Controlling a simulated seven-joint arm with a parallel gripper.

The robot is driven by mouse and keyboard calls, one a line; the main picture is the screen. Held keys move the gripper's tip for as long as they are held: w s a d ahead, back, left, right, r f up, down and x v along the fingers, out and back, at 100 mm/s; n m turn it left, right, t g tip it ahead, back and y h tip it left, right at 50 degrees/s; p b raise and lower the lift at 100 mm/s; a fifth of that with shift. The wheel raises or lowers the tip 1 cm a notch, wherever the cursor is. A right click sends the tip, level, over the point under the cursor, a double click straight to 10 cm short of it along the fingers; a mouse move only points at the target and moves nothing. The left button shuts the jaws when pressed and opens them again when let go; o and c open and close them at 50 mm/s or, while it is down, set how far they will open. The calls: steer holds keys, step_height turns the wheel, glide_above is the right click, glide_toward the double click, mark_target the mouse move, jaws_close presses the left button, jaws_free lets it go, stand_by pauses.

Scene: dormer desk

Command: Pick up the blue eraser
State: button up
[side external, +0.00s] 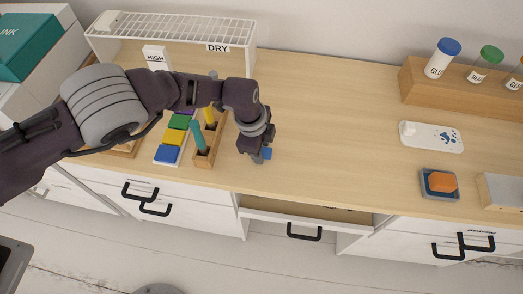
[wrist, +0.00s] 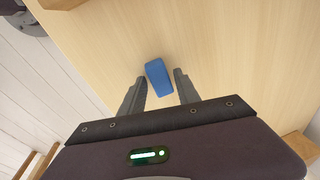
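The blue eraser (wrist: 158,78) is a small rounded block. In the wrist view it appears between the two grey fingertips of my gripper (wrist: 160,77), with bare wood showing on both sides of it. My gripper is open and its fingers look apart from the eraser. In the side external view the eraser (side external: 267,154) shows just right of my gripper (side external: 260,156), partly hidden by a finger. My gripper points down, low over the desk near its front edge. I cannot tell the exact height of the fingertips.
A wooden pen holder (side external: 206,158) with upright pens stands close left of my gripper, beside coloured blocks (side external: 168,153). A partly open drawer (side external: 306,214) lies below the front edge. An orange block on a blue-grey dish (side external: 425,192) is far right. The desk middle (side external: 330,130) is clear.

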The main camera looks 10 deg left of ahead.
jaws_close()
